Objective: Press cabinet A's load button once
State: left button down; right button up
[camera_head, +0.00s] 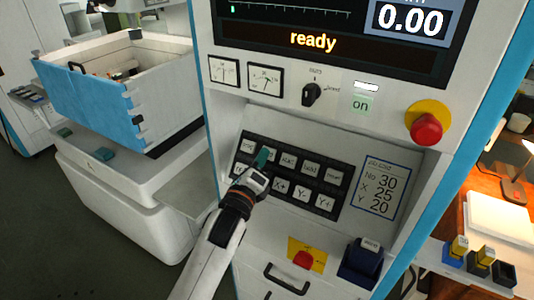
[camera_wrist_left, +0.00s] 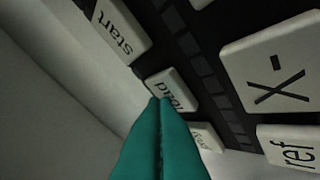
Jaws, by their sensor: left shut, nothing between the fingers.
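The load button (camera_wrist_left: 172,88) is a pale key in the left wrist view, its label partly covered by my fingertips. My left gripper (camera_head: 262,157) has teal fingers, shut and empty, at the upper left of the black keypad (camera_head: 342,187). In the wrist view its tips (camera_wrist_left: 165,101) overlap the load key; I cannot tell whether they touch it. In the head view the gripper hides that key. The keypad is on a white cabinet (camera_head: 292,116) with blue edges; no letter A is readable on it. Its screen (camera_head: 320,42) reads "ready". My right gripper is not in view.
The start key (camera_wrist_left: 121,27), X- key (camera_wrist_left: 268,75) and ref key (camera_wrist_left: 295,146) are close by. Above the keypad are a dark knob (camera_head: 312,94), a lit "on" button (camera_head: 362,103) and a red mushroom button (camera_head: 426,129). A blue-fronted tank (camera_head: 90,100) stands left.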

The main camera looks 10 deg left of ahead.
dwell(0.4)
pick_arm(q)
jog(key=shift+s+a+r+p, duration=0.1)
jog(key=shift+s+r+p, duration=0.3)
jog(key=shift+p, duration=0.3)
jog(key=shift+s+a, duration=0.1)
jog(key=shift+s, duration=0.1)
jog(key=shift+r, duration=0.1)
jog(key=shift+s+r+p, duration=0.1)
jog(key=shift+r+p, duration=0.1)
jog(key=shift+p, duration=0.2)
jog(key=s+r+p, duration=0.1)
jog(key=s+a+r+p, duration=0.1)
jog(key=s+p, duration=0.1)
jog(key=shift+s+a+r, duration=0.2)
jog(key=shift+s, duration=0.05)
